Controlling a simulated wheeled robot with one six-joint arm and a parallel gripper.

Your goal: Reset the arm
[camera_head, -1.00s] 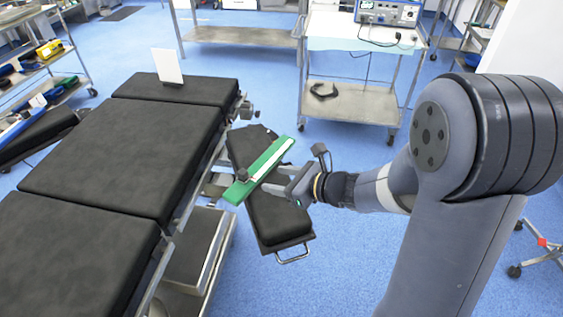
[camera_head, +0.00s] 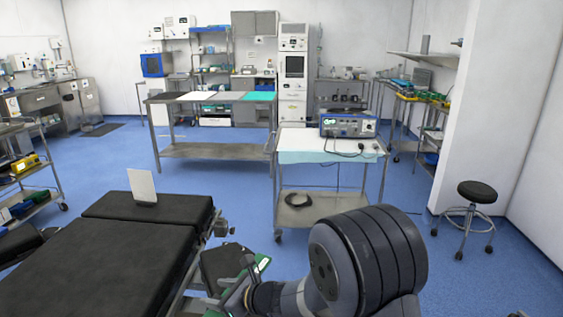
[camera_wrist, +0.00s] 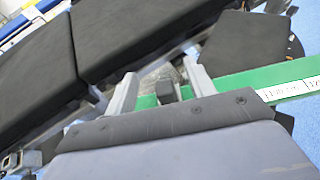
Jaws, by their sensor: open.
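My gripper (camera_wrist: 162,86) is open in the wrist view, with its two fingers spread on either side of a small dark grey knob (camera_wrist: 167,92). A green board with a white labelled strip (camera_wrist: 225,82) runs behind and beside the fingers; I cannot tell whether they touch it. In the camera_head view the green board (camera_head: 262,263) shows only in part beside the operating table. My arm (camera_head: 365,258) reaches in from the bottom edge and is bent toward the board. The fingertips are hard to make out there.
The black padded operating table (camera_head: 110,255) fills the lower left, with a white upright panel (camera_head: 142,186) on it. A steel cart (camera_head: 283,170) with a blue-fronted device (camera_head: 348,126) stands ahead. A round stool (camera_head: 477,192) is at right. Blue floor is open between cart and stool.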

